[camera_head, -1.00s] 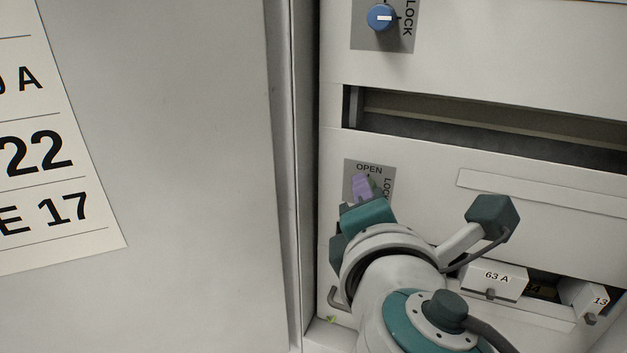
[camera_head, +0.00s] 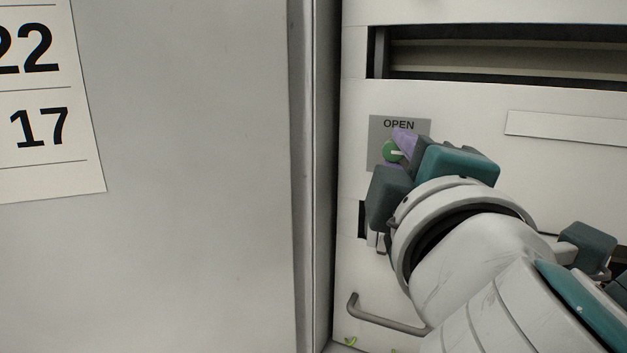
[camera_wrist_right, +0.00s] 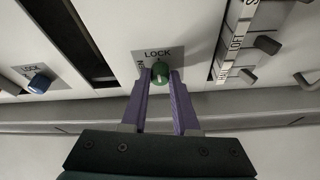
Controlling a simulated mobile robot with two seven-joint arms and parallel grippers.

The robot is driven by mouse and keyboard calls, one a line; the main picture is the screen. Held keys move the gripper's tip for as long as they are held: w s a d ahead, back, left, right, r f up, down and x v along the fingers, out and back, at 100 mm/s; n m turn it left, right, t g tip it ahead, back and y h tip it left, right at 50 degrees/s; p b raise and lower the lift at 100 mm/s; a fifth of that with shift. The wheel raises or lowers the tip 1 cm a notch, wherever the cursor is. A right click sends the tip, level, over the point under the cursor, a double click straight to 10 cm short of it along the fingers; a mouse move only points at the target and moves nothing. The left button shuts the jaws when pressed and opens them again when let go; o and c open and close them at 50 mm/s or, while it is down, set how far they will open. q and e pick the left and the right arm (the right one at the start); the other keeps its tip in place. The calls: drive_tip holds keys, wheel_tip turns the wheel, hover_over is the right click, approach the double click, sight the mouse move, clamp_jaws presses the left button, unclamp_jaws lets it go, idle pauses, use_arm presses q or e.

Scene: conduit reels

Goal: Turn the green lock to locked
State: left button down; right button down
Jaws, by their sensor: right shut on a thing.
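The green lock (camera_head: 390,151) is a round knob on a grey plate (camera_head: 379,130) on the white cabinet front. Its white mark points right in the head view, away from the OPEN label at the top. In the wrist view the green lock (camera_wrist_right: 160,73) sits below the word LOCK, with OPEN to its left, partly hidden. My right gripper (camera_head: 394,150) is shut on the knob, one purple finger on each side; its fingers also show in the wrist view (camera_wrist_right: 161,80). In the head view the gripper hides the plate's LOCK label. My left gripper is not in view.
A dark slot (camera_head: 500,65) runs above the plate. A metal handle (camera_head: 385,315) sticks out below. A grey panel with a paper sign (camera_head: 45,110) fills the left. In the wrist view, a blue knob (camera_wrist_right: 39,84) sits at left and labelled parts (camera_wrist_right: 232,45) at right.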

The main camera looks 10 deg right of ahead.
idle(0.4)
drive_tip(key=c, duration=0.7)
unclamp_jaws()
